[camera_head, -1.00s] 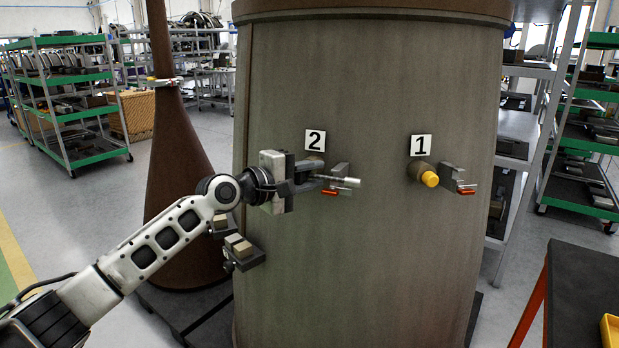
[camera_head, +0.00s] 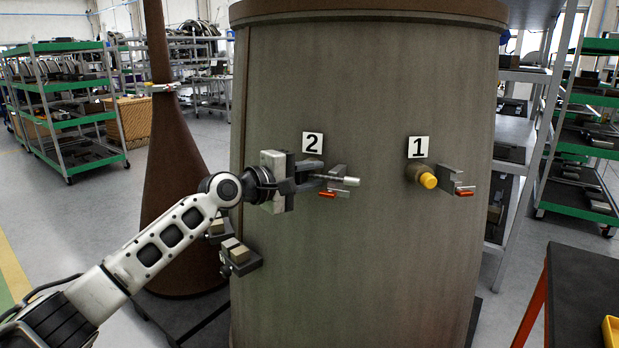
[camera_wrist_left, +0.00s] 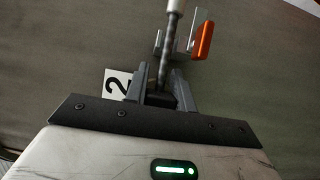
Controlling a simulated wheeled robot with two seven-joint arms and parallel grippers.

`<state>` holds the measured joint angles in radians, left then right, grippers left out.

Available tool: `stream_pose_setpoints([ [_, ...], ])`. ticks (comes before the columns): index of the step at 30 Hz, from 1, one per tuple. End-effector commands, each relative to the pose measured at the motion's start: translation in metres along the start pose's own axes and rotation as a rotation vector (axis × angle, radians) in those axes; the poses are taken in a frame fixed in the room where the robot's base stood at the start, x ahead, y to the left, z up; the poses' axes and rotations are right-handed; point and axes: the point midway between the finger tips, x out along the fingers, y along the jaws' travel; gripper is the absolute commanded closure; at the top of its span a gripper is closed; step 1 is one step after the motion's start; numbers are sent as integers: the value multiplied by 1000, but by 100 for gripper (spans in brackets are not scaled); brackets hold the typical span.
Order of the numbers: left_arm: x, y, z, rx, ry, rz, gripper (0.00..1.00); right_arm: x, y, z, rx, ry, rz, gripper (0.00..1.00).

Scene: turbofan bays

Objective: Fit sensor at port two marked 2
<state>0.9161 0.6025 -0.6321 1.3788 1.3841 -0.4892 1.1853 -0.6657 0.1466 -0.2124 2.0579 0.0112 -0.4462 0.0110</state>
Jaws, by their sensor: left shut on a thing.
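My left gripper (camera_head: 310,180) is at port two, just below the label marked 2 (camera_head: 312,143) on the big brown-grey casing (camera_head: 370,250). It is shut on the sensor (camera_head: 345,181), a thin metal rod with a pale silver end pointing right. In the left wrist view the sensor (camera_wrist_left: 166,60) rises from between the fingers toward a bracket with an orange-red lever (camera_wrist_left: 203,41). In the head view this red lever (camera_head: 327,194) is beside the sensor. The gripper hides most of port two, so I cannot tell whether the sensor touches it. My right gripper is out of view.
Port one, under the label marked 1 (camera_head: 418,147), has a yellow cap (camera_head: 428,181) and a bracket with a red lever (camera_head: 465,193). A brown cone (camera_head: 175,200) stands left of the casing. A dark table (camera_head: 585,290) with a yellow tray (camera_head: 611,331) is at right.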

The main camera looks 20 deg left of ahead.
Motion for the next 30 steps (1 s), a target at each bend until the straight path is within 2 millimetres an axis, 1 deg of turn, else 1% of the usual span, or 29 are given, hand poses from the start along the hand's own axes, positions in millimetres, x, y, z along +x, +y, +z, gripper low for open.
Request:
stream_pose_setpoints([
  [1, 1, -3, 0, 0, 0, 2, 99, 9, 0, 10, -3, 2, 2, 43],
  [25, 11, -4, -6, -1, -1, 3, 99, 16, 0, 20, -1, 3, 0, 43],
  [26, 11, -3, -6, -1, -1, 3, 67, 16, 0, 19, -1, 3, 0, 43],
  [27, 11, -3, -6, -1, -1, 2, 55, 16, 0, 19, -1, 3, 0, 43],
  [28, 11, -3, -6, -1, -1, 2, 49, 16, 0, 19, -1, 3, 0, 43],
  [30, 11, -4, -6, -1, -1, 2, 49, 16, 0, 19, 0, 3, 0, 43],
])
